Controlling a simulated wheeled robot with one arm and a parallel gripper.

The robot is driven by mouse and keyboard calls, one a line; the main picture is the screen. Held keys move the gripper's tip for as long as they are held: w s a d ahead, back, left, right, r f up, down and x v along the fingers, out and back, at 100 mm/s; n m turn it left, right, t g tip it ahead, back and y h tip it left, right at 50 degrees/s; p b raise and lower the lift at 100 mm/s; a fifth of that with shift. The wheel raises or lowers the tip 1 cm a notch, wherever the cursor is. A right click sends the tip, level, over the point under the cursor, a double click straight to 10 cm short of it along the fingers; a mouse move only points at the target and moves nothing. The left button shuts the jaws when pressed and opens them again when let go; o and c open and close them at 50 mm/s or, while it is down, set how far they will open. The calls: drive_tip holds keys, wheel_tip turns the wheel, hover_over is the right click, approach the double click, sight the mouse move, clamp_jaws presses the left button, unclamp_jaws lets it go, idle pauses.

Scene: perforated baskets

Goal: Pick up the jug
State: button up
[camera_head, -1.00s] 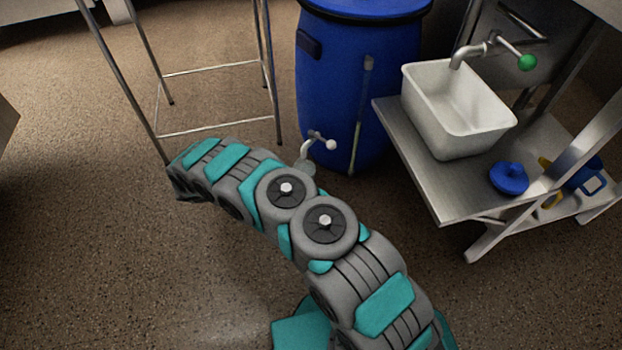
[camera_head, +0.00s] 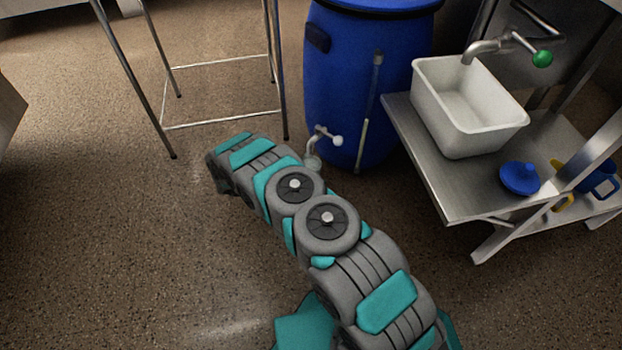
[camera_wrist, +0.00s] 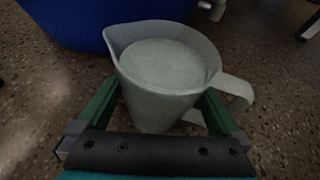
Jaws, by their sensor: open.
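The jug (camera_wrist: 160,92) is a pale grey-white pitcher with a spout at its upper left and a handle at its right. It shows large in the wrist view and appears upright on the speckled floor. My gripper (camera_wrist: 158,108) is open, with one green finger on each side of the jug's body. Whether the fingers touch the jug cannot be told. In the head view the jug is not visible, and my arm's far end points down to the floor left of the blue barrel, with the fingers hidden.
A blue barrel (camera_head: 340,90) with a tap (camera_head: 322,138) stands close behind; its base shows in the wrist view (camera_wrist: 80,20). A metal shelf (camera_head: 440,185) at right holds a white basin (camera_head: 465,110) and a blue lid (camera_head: 519,178). A metal-legged table frame (camera_head: 220,113) stands behind left. Floor at left is clear.

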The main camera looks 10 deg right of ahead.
drive_tip(key=shift+x, duration=0.95)
clamp_jaws()
drive_tip(key=shift+r, duration=0.15)
